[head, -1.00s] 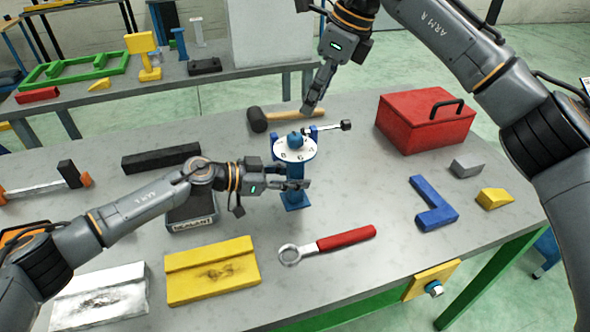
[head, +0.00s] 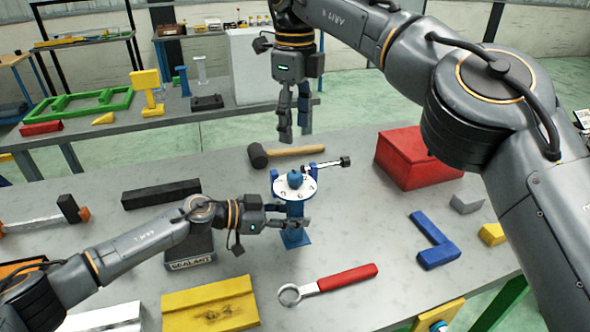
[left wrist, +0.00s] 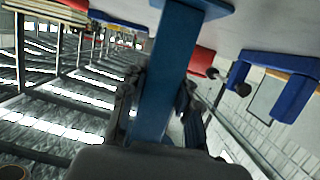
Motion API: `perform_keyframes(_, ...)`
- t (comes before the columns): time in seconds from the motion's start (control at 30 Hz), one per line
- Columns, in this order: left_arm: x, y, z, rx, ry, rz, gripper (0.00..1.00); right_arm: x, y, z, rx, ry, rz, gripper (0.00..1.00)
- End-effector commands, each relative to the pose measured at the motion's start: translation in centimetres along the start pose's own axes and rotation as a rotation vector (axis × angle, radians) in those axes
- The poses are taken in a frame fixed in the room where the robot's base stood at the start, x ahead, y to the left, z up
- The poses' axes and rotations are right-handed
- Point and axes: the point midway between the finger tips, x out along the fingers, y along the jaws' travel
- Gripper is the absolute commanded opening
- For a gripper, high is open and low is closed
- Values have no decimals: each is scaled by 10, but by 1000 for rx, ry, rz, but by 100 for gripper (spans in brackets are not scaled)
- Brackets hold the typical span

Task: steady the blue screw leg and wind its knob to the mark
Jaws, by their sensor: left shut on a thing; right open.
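The blue screw leg (head: 294,236) stands upright on the grey table. A white numbered dial (head: 308,187) sits on its top, with the round blue knob (head: 294,178) in the middle. A crank arm with a dark grip (head: 345,161) reaches to the right behind the dial. My left gripper (head: 290,222) is shut around the leg's post below the dial. In the left wrist view the blue post (left wrist: 160,85) runs between its fingers. My right gripper (head: 294,128) is open and empty, pointing down above and behind the knob. The mark cannot be made out.
A mallet (head: 295,151) lies behind the leg. A red toolbox (head: 402,160) and a blue angle piece (head: 434,240) are to the right. A red-handled ring wrench (head: 345,278) and a yellow plate (head: 209,305) lie in front. A sealant box (head: 189,262) is left.

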Motion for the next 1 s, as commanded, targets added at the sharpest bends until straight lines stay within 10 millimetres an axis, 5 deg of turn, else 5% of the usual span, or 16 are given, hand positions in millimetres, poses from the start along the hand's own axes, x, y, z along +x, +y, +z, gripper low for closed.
perform_keyframes(0.5, 0, 1, 0, 0, 0, 1, 0, 93, 0, -1, 0, 1, 3, 56)
perform_keyframes(1.0, 0, 1, 0, 0, 0, 1, 0, 111, 0, 0, 0, -1, 2, 56)
